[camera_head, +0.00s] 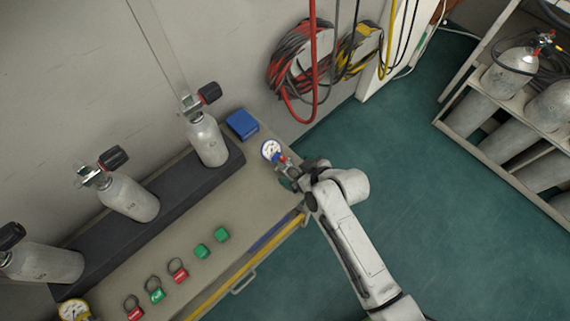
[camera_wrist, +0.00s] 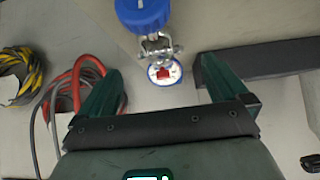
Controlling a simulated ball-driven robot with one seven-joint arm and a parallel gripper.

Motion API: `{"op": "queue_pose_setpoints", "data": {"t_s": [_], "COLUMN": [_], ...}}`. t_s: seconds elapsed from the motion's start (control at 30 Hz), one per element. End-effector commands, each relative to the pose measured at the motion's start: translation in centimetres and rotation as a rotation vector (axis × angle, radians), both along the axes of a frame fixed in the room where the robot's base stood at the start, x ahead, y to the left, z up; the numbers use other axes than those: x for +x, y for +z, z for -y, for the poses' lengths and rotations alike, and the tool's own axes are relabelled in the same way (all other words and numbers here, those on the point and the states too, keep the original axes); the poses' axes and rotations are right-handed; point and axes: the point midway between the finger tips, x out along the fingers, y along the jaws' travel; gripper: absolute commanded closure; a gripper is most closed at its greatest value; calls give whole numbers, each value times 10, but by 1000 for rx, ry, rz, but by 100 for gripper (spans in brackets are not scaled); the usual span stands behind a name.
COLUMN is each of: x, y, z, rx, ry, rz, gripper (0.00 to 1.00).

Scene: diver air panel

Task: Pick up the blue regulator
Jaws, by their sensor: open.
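The blue regulator (camera_head: 271,150) lies near the right end of the bench, its blue-rimmed white gauge face showing in the head view. In the wrist view its blue round body (camera_wrist: 143,13), metal fitting and a small blue-rimmed gauge with red on it show at the top middle. My gripper (camera_head: 290,178) is at the bench's right end, close beside the regulator. In the wrist view my gripper (camera_wrist: 159,66) is open, with one dark green finger on each side of the small gauge.
The bench (camera_head: 265,200) carries a blue box (camera_head: 242,124), a dark rack (camera_head: 175,205) with several cylinders, red and green tags, green blocks (camera_head: 221,234) and another gauge (camera_head: 74,311) with a yellow rim. Hoses (camera_head: 295,65) hang on the wall.

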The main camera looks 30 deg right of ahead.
Motion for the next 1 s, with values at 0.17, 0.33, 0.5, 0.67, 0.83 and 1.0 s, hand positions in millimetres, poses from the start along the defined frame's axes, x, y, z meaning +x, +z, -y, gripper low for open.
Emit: {"op": "queue_pose_setpoints", "data": {"t_s": [0.17, 0.33, 0.5, 0.67, 0.83, 1.0], "x": [10, 19, 38, 48, 52, 52], "y": [-11, -16, -27, -40, -43, -43], "z": [-2, -4, -8, -12, -12, -12], "rx": [-1, -1, -3, -1, -1, -1], "ry": [-1, 0, 1, 0, -1, -1], "rz": [-1, -2, -1, -3, -1, -1], "gripper": [0, 0, 0, 0, 0, 0]}}
